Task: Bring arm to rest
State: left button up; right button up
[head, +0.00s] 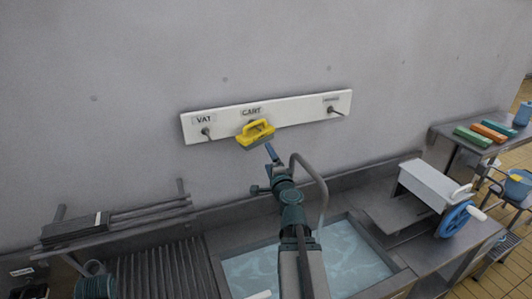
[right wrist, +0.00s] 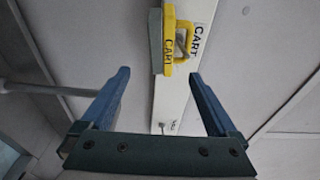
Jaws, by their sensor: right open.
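My right arm reaches up from the bottom of the head view. My right gripper (head: 271,153) is just below a yellow-handled tool (head: 256,134). In the right wrist view the two blue fingers of the gripper (right wrist: 160,74) are spread apart, with nothing between them. The yellow tool (right wrist: 170,66) hangs at the CART place of the white wall rack (head: 298,115), beyond the fingertips and apart from them. Its yellow side bears the word CART. I do not see my left gripper.
The sink (head: 350,250) holds water below my right arm, with a curved faucet (head: 318,178) close beside it. The VAT hook (head: 206,132) and the right hook (head: 335,111) look empty. A grey machine with a blue wheel (head: 455,219) stands at the right.

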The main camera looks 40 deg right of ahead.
jog(key=shift+s+a, duration=0.15)
jog(key=shift+s, duration=0.1)
jog(key=shift+w, duration=0.1)
jog(key=x, duration=0.8)
dwell(0.4)
